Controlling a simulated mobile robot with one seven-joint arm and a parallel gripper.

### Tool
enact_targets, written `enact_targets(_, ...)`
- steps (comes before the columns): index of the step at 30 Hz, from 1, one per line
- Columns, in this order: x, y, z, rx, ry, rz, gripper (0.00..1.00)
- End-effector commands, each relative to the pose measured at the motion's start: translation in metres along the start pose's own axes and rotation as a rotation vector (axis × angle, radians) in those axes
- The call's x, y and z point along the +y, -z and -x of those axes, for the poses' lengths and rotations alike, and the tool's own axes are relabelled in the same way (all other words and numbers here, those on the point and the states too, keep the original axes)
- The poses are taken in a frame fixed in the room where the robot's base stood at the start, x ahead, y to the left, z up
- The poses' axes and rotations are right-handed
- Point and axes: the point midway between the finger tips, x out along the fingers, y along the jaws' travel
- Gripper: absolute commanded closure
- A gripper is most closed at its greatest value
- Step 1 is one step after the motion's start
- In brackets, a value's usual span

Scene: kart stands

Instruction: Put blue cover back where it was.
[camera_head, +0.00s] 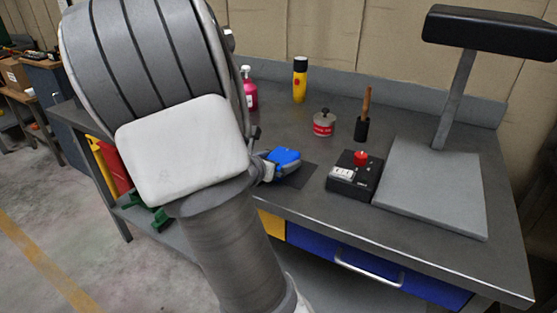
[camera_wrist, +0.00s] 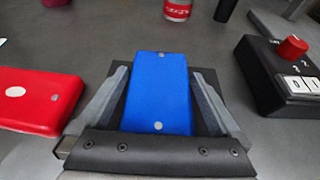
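The blue cover (camera_wrist: 160,95) is a flat block with a small round mark near each end. In the wrist view it lies between the two fingers of my gripper (camera_wrist: 160,78), with its near end by the palm. The fingertips are close to its sides; I cannot tell whether they press on it. In the head view the blue cover (camera_head: 284,156) shows at my gripper (camera_head: 278,166), over or on a dark mat (camera_head: 300,176) near the bench's front edge. The underside of the cover is hidden.
A red cover (camera_wrist: 40,98) lies left of my gripper. A black control box (camera_head: 353,176) with a red knob is on the right, beside a grey stand plate (camera_head: 430,195). Behind are a red-labelled tin (camera_head: 324,123), a brush (camera_head: 363,120), a yellow canister (camera_head: 300,80) and a pink bottle (camera_head: 249,92).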

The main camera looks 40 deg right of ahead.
Motion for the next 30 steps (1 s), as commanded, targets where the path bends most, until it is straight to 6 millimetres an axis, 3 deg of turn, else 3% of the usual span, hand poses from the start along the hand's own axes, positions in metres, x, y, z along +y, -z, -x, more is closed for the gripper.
enact_targets(6,0.000,-0.006,0.004,0.000,-0.001,0.001,0.00)
enact_targets(21,0.001,-0.006,0.104,0.001,-0.005,0.001,0.00)
enact_targets(30,0.000,-0.004,0.122,0.001,0.000,-0.001,0.00)
